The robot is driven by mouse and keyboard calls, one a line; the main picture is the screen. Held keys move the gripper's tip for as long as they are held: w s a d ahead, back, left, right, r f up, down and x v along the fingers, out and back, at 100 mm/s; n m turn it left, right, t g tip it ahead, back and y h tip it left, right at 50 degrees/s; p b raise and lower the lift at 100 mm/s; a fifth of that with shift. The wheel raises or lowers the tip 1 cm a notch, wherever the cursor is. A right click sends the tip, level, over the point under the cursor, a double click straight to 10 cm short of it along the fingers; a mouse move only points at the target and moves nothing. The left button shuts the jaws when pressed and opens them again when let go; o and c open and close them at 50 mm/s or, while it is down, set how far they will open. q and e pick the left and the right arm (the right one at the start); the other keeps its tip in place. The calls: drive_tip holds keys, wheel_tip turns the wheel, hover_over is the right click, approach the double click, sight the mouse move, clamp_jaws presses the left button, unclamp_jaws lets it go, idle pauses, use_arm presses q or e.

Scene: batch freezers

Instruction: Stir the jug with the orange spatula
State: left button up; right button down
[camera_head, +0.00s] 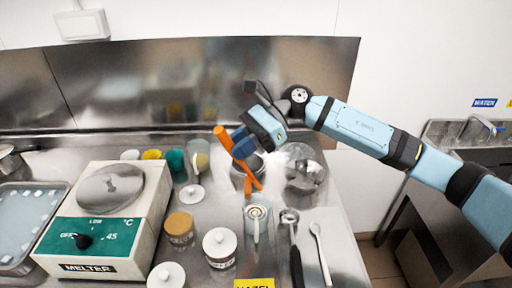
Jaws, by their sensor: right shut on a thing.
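The orange spatula (222,137) is held at a tilt, its upper end leaning left and its lower part pointing down. My right gripper (241,144) is shut on it, with the arm reaching in from the right. A greyish jug-like vessel (259,163) stands on the counter just behind and below the gripper, partly hidden by it. The spatula's lower part shows in front of this vessel; I cannot tell whether its tip is inside. A shiny rounded vessel (304,170) stands to the right, apart from the spatula. My left gripper is not in view.
A melter (103,222) with a round lid fills the left of the steel counter. A steel splashback (110,85) stands behind.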

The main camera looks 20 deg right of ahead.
sight(249, 176)
drive_tip(key=shift+a+r, duration=0.2)
drive_tip(key=shift+s+a+f, duration=0.2)
drive_tip(key=shift+s+a, duration=0.05)
drive_tip(key=shift+s, duration=0.05)
drive_tip(key=f, duration=0.2)
drive_tip(key=a+f+b, duration=0.1)
drive_tip(key=a+f, duration=0.1)
drive_tip(key=f, duration=0.1)
drive_tip(key=shift+s+f+b, duration=0.15)
drive_tip(key=shift+f+b, duration=0.15)
drive_tip(key=shift+b, duration=0.1)
use_arm(q)
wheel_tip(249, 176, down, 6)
drive_tip(key=b, duration=0.6)
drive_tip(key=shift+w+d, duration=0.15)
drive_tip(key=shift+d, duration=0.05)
use_arm(e)
drive_tip(key=f, duration=0.1)
drive_tip(key=d+f, duration=0.1)
drive_tip(key=f, duration=0.1)
drive_tip(key=d+f, duration=0.1)
drive_tip(key=f, duration=0.1)
drive_tip(key=shift+w+d+f, duration=0.2)
drive_tip(key=shift+w+d, duration=0.05)
drive_tip(key=shift+w, duration=0.05)
